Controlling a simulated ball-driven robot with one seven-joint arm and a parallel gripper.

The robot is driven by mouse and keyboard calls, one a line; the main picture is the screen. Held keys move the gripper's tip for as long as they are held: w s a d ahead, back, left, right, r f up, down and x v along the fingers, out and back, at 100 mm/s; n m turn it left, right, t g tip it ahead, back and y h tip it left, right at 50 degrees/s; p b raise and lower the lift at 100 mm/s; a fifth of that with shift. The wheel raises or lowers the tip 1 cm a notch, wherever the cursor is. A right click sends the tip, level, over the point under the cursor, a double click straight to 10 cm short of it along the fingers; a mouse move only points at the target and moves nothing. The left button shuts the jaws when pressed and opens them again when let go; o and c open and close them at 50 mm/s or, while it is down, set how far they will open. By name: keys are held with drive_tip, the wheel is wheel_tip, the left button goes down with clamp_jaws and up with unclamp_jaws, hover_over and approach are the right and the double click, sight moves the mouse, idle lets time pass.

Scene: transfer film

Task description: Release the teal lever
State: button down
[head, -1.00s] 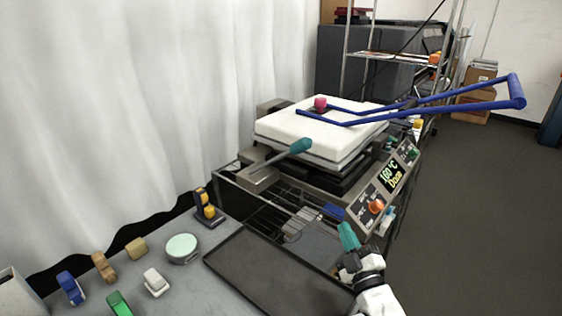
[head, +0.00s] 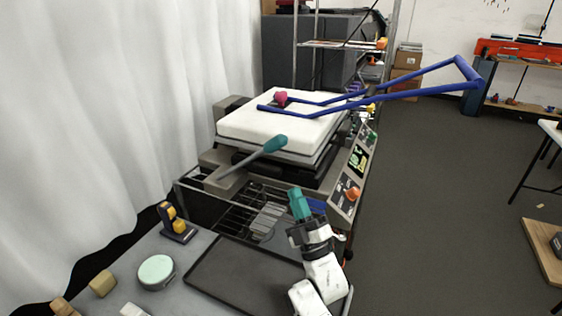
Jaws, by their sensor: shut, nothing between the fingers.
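The teal lever (head: 265,149) sticks out from the left front of a heat press, on a grey block (head: 222,172). It slants up to the right, its teal grip end near the white padded top (head: 275,123). My gripper (head: 298,204), with teal fingertips, is shut and empty. It points up in front of the press, below and right of the lever and well apart from it.
The press has a blue handle frame (head: 405,91), a pink knob (head: 281,97) and a control panel (head: 350,175) with an orange knob. A wire rack (head: 235,222) and dark tray (head: 240,275) lie before it. Small items stand at left; open floor lies right.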

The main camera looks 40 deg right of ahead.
drive_tip(key=p+x, duration=0.2)
drive_tip(key=x, duration=0.8)
drive_tip(key=shift+p, duration=0.35)
